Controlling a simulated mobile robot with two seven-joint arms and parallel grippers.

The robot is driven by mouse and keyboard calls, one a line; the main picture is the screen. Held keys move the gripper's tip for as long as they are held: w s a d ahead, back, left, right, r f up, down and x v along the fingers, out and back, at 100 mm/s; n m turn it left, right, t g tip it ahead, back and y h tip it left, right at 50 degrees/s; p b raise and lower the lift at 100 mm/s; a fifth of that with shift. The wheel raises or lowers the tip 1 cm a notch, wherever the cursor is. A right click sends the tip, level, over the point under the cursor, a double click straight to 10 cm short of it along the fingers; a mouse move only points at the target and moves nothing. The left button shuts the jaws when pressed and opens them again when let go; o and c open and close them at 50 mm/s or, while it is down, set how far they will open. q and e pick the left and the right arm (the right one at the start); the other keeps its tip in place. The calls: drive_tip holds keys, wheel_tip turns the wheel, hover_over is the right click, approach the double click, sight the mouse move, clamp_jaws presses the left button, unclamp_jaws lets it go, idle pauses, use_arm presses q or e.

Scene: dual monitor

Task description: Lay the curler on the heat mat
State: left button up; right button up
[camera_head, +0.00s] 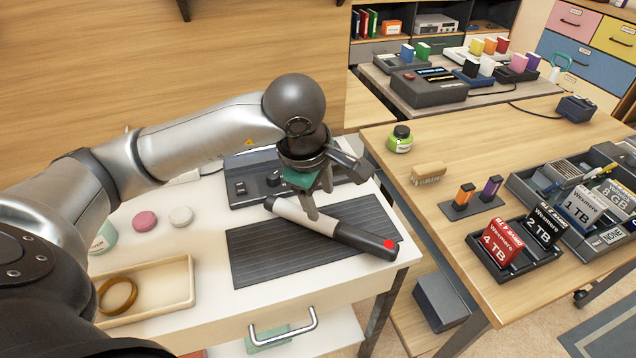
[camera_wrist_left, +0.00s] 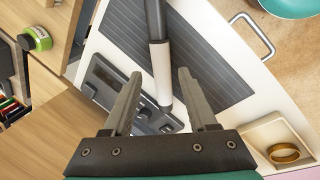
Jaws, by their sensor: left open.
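My left gripper (camera_head: 340,197) is open and empty above the curler's pale part. In the left wrist view the curler (camera_wrist_left: 158,55) runs between the open fingers (camera_wrist_left: 160,73), with the mat (camera_wrist_left: 210,65) beneath. My right gripper is not in view.
The grey control box (camera_head: 240,185) stands behind the mat. A cream tray (camera_head: 150,290) with a brown ring is at the left, near pink and white discs (camera_head: 145,221). A wooden desk (camera_head: 440,215) with a green jar (camera_head: 400,140) and card racks adjoins at right.

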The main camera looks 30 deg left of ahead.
use_arm(q)
drive_tip(key=shift+v, duration=1)
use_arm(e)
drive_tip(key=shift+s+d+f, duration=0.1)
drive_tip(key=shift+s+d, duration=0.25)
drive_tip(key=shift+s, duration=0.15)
